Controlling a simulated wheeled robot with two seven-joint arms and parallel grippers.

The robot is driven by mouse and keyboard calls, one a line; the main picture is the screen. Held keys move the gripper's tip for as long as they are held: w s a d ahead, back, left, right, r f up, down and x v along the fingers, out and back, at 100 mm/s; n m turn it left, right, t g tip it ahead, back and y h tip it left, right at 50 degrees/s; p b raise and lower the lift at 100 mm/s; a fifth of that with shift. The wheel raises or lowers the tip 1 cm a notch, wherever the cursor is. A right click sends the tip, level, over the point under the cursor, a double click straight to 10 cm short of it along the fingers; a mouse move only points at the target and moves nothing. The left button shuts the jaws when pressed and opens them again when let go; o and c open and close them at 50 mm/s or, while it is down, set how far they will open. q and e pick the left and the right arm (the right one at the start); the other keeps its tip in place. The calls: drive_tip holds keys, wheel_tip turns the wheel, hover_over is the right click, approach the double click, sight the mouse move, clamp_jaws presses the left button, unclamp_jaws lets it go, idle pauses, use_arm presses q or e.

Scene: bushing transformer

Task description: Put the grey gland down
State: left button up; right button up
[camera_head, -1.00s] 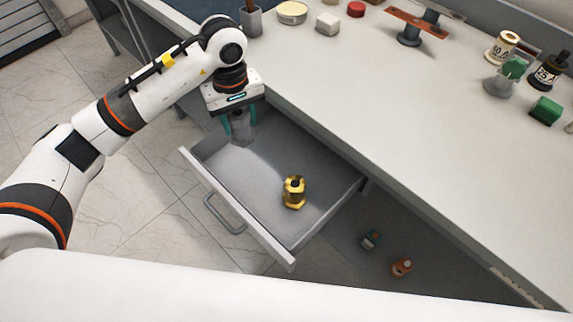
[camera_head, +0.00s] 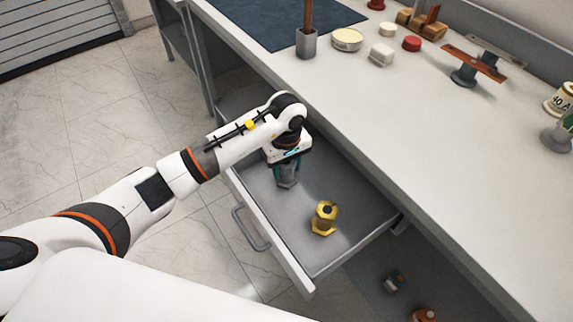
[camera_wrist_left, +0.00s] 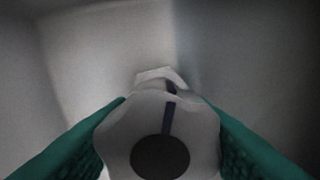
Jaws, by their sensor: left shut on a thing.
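The grey gland (camera_head: 287,178) is in my left gripper (camera_head: 287,170), inside the open drawer (camera_head: 262,206) near its back left part. In the left wrist view the gland (camera_wrist_left: 158,120) sits between the two green fingers (camera_wrist_left: 160,140), its dark round opening facing the camera. A hexagonal part shows at its far end. The fingers are shut on it. I cannot tell whether the gland touches the drawer floor. My right gripper is not in view.
The workbench top (camera_head: 400,110) lies above the drawer, with a grey cup (camera_head: 306,42), a round tin (camera_head: 346,39), a white block (camera_head: 381,53) and a red cap (camera_head: 411,43). Small items (camera_head: 394,281) lie below, right of the drawer. The drawer floor around the brass gland is clear.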

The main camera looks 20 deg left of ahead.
use_arm(q)
drive_tip(key=o, duration=1)
drive_tip(key=shift+f, duration=0.1)
drive_tip(key=shift+o, duration=0.2)
wheel_tip(320, 180, up, 12)
drive_tip(key=shift+r+b, duration=0.2)
drive_tip(key=shift+b, duration=0.35)
